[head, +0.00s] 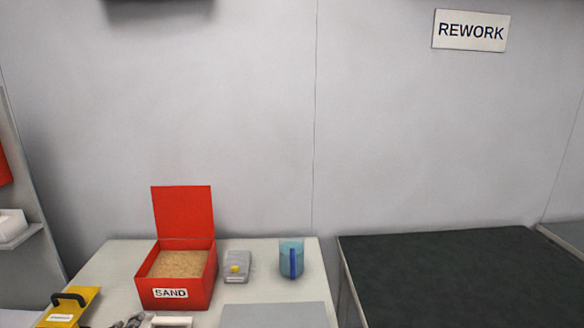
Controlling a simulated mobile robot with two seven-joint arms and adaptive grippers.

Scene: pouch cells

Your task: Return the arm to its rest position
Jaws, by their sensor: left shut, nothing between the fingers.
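My left gripper (128,321) shows only as a small dark grey part at the bottom edge, just below and left of the red sand box. It is shut and nothing shows in it. Most of my left arm is outside the picture. My right gripper is not in view.
A light table (120,262) bears an open red SAND box (172,293), a grey device with a yellow part (237,268), a blue translucent cup (291,260), a grey panel (272,315) and a yellow handled item (73,305). A dark-topped table (460,275) at right is bare, below a REWORK sign (471,31).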

